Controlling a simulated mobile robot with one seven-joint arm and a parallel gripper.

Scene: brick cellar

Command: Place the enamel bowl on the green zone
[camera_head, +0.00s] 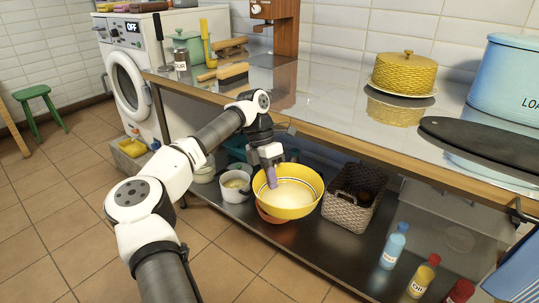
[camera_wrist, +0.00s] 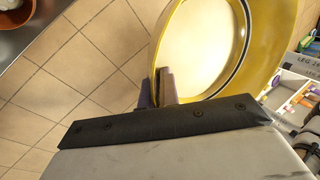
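The enamel bowl (camera_head: 295,198) is yellow with a dark stripe inside its rim and a pale inside. In the head view it is at the front of the lower shelf, tilted a little and overlapping an orange bowl. My gripper (camera_head: 271,178) reaches down to its left side. In the wrist view the fingers (camera_wrist: 157,86) pinch the wall of the bowl (camera_wrist: 240,75), one finger on each side of the rim, with floor tiles showing past it. I see no marked green zone in either view.
The lower shelf (camera_head: 335,245) holds a white pot (camera_head: 235,187), a woven basket (camera_head: 350,198) and bottles (camera_head: 393,246). The steel counter (camera_head: 310,95) above overhangs it, carrying a yellow cake cover (camera_head: 404,73) and a dark oval board (camera_head: 480,140). Tiled floor (camera_head: 40,230) is open at left.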

